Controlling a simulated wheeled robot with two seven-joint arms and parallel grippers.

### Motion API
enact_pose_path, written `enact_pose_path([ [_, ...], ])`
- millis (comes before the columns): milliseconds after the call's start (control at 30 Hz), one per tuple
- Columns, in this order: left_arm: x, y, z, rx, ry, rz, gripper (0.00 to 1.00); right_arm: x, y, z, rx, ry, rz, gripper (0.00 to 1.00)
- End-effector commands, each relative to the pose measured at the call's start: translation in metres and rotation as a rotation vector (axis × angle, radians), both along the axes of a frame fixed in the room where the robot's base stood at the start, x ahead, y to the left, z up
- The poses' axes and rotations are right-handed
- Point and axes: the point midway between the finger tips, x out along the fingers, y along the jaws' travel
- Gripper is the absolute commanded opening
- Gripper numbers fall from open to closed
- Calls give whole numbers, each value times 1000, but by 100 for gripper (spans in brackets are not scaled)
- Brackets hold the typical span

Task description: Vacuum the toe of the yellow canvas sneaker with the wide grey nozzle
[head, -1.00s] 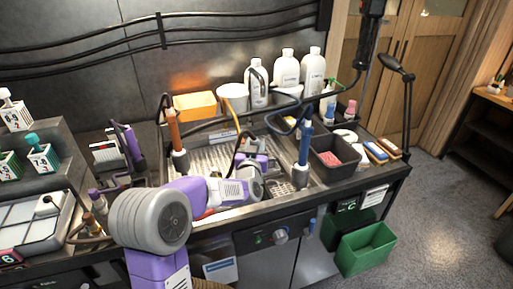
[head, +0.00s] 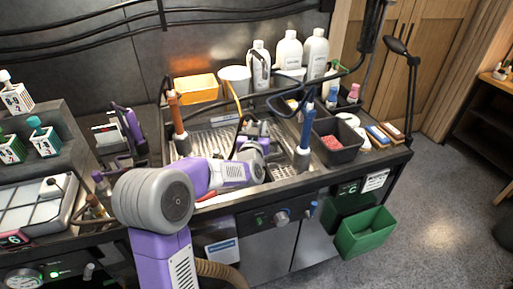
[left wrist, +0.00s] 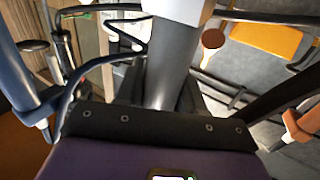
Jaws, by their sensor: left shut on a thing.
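My left gripper (head: 254,131) is over the sink basin (head: 215,140) in the head view, small and partly hidden by its own wrist. In the left wrist view a grey, tapering tube-like thing (left wrist: 172,65) stands at the gripper, past a dark riveted edge. The gripper is shut on it. I cannot tell whether it is the wide grey nozzle; its far end is cut off. I cannot make out the yellow canvas sneaker in either view; my left arm covers part of the basin. My right gripper is not in view.
An orange-handled tool (head: 175,112) and a blue-handled tool (head: 306,125) stand upright either side of the basin. An orange box (head: 195,89), white tub (head: 235,79) and white bottles (head: 289,50) line the back. A dark bin (head: 337,141) is at right; a green crate (head: 366,232) hangs in front.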

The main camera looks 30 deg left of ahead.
Motion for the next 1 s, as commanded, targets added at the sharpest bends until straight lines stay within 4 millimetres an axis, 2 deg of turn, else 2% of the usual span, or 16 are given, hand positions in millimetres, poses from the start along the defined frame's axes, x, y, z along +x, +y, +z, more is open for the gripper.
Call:
enact_pose_path([
  [1000, -18, -23, 1, 0, -3, -2, 0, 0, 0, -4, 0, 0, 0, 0],
])
